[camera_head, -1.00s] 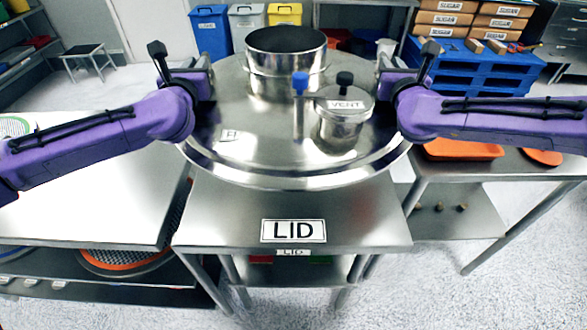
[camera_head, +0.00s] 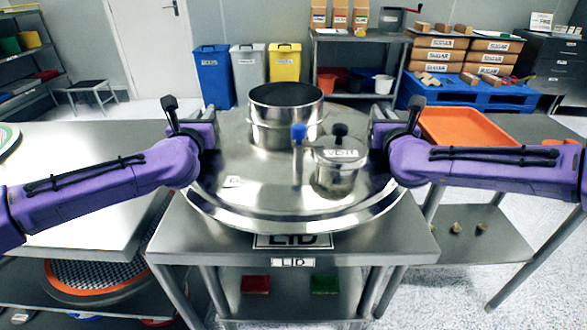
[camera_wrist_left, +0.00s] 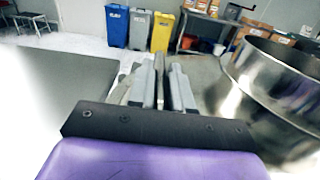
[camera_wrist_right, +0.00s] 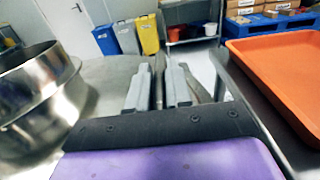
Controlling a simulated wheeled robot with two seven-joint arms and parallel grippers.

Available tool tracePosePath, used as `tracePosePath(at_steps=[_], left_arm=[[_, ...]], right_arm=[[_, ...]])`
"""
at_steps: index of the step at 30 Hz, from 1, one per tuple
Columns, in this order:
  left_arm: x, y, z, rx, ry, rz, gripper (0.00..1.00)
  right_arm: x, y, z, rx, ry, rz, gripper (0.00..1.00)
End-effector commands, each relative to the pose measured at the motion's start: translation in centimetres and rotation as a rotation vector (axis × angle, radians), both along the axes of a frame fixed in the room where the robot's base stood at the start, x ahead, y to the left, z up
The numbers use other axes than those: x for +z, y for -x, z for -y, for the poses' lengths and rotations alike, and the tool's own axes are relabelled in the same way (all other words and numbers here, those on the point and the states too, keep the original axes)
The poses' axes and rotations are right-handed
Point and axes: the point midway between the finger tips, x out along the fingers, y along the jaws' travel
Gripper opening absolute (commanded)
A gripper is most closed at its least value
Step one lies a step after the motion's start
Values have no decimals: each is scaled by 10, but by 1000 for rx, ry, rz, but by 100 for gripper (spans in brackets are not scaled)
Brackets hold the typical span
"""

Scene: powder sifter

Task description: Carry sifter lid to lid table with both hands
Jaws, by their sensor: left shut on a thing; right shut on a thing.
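The sifter lid (camera_head: 265,195) is a wide round steel disc with a tall open collar, a blue-topped post and a pot labelled VENT. It hangs level over the lid table (camera_head: 410,240), its front rim overlapping the LID label in the head view. Whether it touches the table top is hard to tell. My left gripper (camera_head: 195,125) is shut on the lid's left side, and my right gripper (camera_head: 388,125) is shut on its right side.
A steel table (camera_head: 80,220) stands close on the left. On the right, a table holds an orange tray (camera_head: 465,128). Blue, grey and yellow bins (camera_head: 248,75) stand behind, with a blue pallet (camera_head: 470,90) at back right.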

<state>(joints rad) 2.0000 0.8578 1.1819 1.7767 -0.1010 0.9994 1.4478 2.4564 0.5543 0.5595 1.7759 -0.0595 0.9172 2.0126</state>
Motion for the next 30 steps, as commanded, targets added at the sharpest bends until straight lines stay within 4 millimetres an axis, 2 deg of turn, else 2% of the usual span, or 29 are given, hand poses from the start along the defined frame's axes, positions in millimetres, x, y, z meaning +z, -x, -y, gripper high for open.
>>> tracePosePath(at_steps=[1, 11, 29, 30], left_arm=[[7, 0, 0, -1, 1, 11, 0], [0, 0, 1, -1, 0, 11, 0], [-42, 1, 0, -1, 0, 11, 0], [-46, 1, 0, 0, 0, 1, 26]], right_arm=[[7, 0, 0, 0, -2, 11, 0], [0, 0, 0, 0, -2, 11, 0], [-42, 0, 0, 0, -2, 11, 0], [-46, 1, 0, 0, 0, 1, 26]])
